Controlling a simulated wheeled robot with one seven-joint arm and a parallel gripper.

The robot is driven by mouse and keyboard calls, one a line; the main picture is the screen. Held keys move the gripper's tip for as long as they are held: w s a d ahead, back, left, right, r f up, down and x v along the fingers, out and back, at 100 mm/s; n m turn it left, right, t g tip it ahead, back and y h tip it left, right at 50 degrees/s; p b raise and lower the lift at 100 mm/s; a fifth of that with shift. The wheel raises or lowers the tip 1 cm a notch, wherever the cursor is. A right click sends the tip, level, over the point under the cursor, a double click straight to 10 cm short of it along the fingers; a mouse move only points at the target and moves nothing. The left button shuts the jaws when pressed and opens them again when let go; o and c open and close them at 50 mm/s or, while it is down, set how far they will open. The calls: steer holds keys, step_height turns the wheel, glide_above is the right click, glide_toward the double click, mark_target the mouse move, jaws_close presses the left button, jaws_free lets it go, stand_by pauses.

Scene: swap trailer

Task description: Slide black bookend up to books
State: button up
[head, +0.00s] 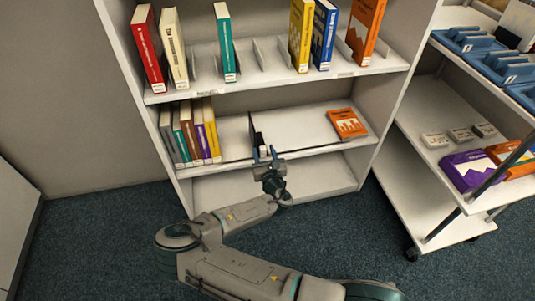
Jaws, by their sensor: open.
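The black bookend (251,127) stands upright on the middle shelf, to the right of the books and apart from them. The books (193,134) stand in a row of several at the left end of that shelf. My gripper (265,151) is open at the shelf's front edge, just in front of the bookend and a little to its right. It hides part of the bookend's lower end, and I cannot tell whether they touch.
An orange book (347,123) lies flat at the right of the middle shelf (300,130). The upper shelf (240,84) holds several upright books between dividers. A cart (420,190) with blue trays, small boxes and books stands at the right. Shelf between books and bookend is clear.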

jaws_close()
steer(key=s+a+b, duration=0.1)
steer(key=a, duration=0.3)
steer(key=s+a+b, duration=0.1)
steer(key=a+b, duration=0.1)
steer(key=a, duration=0.1)
steer(key=s+a+b, duration=0.1)
steer(key=a, duration=0.3)
steer(key=shift+s+a, duration=0.2)
steer(key=shift+a, duration=0.15)
jaws_free()
steer(key=shift+d, duration=0.1)
